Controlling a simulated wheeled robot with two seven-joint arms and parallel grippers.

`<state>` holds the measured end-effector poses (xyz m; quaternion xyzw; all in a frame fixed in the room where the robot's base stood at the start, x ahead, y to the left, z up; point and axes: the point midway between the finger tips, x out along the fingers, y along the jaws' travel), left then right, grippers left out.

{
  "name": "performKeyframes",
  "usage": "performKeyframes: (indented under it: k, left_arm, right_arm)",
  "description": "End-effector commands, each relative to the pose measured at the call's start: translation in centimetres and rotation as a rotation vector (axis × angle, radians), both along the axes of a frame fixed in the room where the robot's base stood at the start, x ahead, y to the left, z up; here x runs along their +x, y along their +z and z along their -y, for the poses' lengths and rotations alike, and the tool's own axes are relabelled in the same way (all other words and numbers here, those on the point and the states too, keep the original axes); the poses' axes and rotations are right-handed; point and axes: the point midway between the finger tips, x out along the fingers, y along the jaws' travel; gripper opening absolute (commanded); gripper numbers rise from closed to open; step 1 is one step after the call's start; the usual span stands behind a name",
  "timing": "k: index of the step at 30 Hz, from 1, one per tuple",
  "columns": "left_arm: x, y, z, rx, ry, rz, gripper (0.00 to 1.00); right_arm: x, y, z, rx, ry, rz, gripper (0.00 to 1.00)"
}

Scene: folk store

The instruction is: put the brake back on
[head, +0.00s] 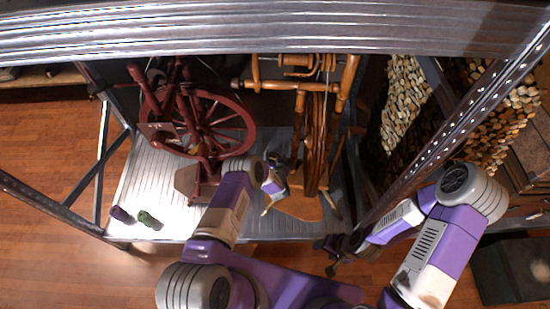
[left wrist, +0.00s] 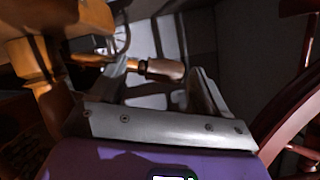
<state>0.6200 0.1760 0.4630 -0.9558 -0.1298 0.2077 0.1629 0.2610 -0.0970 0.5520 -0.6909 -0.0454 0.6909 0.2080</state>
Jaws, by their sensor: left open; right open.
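A golden-brown wooden spinning wheel (head: 313,135) stands on the metal shelf, right of a dark red one (head: 200,125). My left gripper (head: 274,188) is at the lower left side of the golden-brown wheel. In the left wrist view its jaws (left wrist: 162,72) are open, and a brown wooden knob or peg (left wrist: 163,69) shows between them, not gripped. I cannot tell whether the knob is the brake or whether a finger touches it. An orange-brown turned wooden part (left wrist: 45,85) is close by on the left. My right gripper (head: 338,253) is open and empty by the shelf's front right corner.
The ribbed metal shelf (head: 150,185) is mostly clear at front left, with a purple spool (head: 120,213) and a green spool (head: 147,218). A rack beam (head: 270,30) crosses above and a perforated upright (head: 440,150) stands right. The red wheel's rim (left wrist: 290,115) is close on the right.

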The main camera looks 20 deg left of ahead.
Motion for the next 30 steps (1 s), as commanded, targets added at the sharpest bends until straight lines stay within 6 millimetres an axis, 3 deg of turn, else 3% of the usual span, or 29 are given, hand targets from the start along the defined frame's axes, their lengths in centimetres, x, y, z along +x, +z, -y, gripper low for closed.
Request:
performKeyframes:
  k: [5,13,27,30]
  left_arm:
    - [1.17,-0.52,-0.41,0.0,0.0,0.001,0.76]
    - [1.28,-0.45,-0.42,-0.001,-0.002,-0.001,0.76]
    - [1.26,-0.47,-0.43,-0.001,0.0,-0.001,0.04]
    - [1.2,-0.47,-0.46,-0.002,-0.001,-0.001,0.0]
  right_arm:
    - [0.0,-0.78,0.0,0.0,0.0,0.0,0.62]
    - [-0.01,-0.71,-0.01,0.0,0.0,0.0,0.62]
    - [0.0,-0.72,0.0,0.0,0.0,0.0,0.62]
    - [0.0,-0.67,0.0,0.0,0.0,0.0,0.62]
